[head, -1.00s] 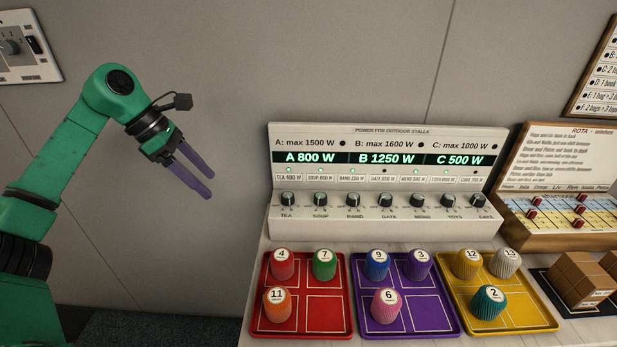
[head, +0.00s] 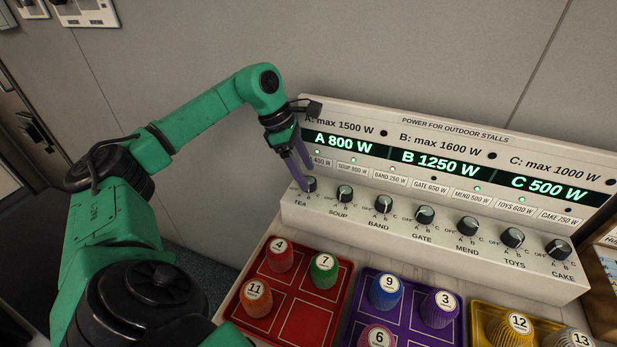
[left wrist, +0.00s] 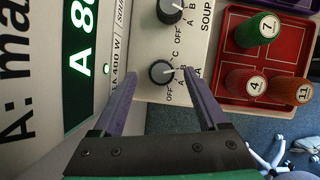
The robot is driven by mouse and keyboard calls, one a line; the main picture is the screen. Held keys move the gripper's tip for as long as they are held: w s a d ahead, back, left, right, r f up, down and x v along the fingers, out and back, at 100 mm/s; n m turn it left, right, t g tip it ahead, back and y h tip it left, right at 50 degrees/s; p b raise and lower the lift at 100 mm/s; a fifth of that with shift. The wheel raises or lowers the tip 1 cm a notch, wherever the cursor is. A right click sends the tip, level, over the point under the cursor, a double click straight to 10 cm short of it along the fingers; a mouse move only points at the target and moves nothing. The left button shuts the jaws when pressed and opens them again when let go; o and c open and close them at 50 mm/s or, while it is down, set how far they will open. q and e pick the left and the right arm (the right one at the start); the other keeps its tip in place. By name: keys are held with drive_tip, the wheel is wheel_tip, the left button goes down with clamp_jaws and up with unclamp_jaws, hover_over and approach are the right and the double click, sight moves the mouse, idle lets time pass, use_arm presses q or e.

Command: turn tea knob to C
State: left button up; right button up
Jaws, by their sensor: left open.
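The tea knob (head: 309,184) is a dark round knob with a light pointer, at the left end of the knob row on the power panel (head: 440,250). In the left wrist view the tea knob (left wrist: 162,72) sits between the two purple fingers, with OFF, A, B and C printed around it. My left gripper (head: 302,180) is open, with its fingertips at the tea knob, one on each side. I cannot tell whether they touch it. The panel's display (head: 440,165) reads A 800 W, B 1250 W, C 500 W. My right gripper is not in view.
The soup knob (head: 345,193) stands close beside the tea knob. In front of the panel lie a red tray (head: 300,305), a purple tray (head: 405,310) and a yellow tray (head: 480,325) holding numbered pegs. The wall rises close behind the panel.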

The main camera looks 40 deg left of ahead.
use_arm(q)
drive_tip(key=shift+d+f, duration=0.2)
drive_tip(key=shift+f, duration=0.65)
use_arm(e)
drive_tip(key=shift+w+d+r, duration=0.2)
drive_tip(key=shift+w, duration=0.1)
use_arm(q)
drive_tip(key=shift+d, duration=0.1)
drive_tip(key=shift+c, duration=0.3)
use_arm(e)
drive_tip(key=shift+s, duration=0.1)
use_arm(q)
drive_tip(key=shift+w, duration=0.1)
clamp_jaws()
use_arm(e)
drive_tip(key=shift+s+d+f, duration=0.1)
